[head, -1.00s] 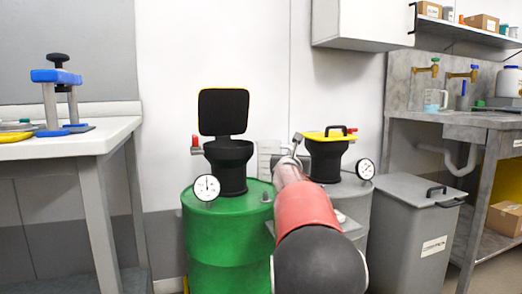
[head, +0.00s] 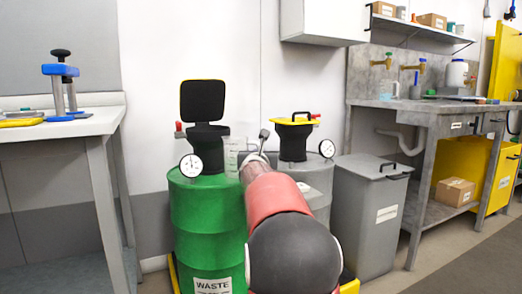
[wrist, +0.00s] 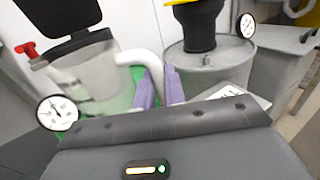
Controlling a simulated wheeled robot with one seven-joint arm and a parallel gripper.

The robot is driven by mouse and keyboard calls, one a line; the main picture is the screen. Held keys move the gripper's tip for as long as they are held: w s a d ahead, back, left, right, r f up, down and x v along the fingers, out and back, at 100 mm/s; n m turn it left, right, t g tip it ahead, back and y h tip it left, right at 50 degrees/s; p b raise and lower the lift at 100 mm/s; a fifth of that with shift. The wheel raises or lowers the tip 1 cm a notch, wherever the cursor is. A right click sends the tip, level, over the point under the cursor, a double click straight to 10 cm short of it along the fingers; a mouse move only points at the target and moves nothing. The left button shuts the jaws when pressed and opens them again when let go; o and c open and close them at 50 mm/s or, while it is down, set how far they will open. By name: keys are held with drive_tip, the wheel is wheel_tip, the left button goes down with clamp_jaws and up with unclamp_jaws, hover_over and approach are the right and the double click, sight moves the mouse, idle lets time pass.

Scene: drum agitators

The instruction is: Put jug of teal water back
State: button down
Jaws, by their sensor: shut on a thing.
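A clear jug (wrist: 88,85) with a white handle (wrist: 152,68) is in my gripper (wrist: 160,88). The fingers are shut on the handle. I see no teal water in this jug. In the head view the jug (head: 231,157) shows faintly between the two drums' funnels, partly hidden by my arm.
A green waste drum (head: 207,215) with an open-lidded black funnel (head: 205,148) and a grey drum (head: 318,178) with a yellow-lidded funnel (head: 293,140) stand ahead. A grey bin (head: 365,215) is right of them. A white table (head: 60,128) is left. Floor (head: 450,245) at right is clear.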

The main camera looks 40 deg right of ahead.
drive_tip(key=s+a+f+n+t+y, duration=0.1)
drive_tip(key=s+a+f+n+y, duration=0.1)
drive_tip(key=a+f, duration=1)
drive_tip(key=s+a+f+n+t+y, duration=0.1)
drive_tip(key=a+f+y, duration=0.4)
drive_tip(key=a+f, duration=0.7)
drive_tip(key=s+a+f+n+t+y, duration=0.1)
drive_tip(key=s+a+f+n+y, duration=0.2)
drive_tip(key=a+f, duration=0.9)
wheel_tip(320, 180, down, 13)
drive_tip(key=shift+s+a+r+n+t+y, duration=0.15)
drive_tip(key=shift+s+n+t+y, duration=0.2)
drive_tip(key=shift+n+y, duration=0.4)
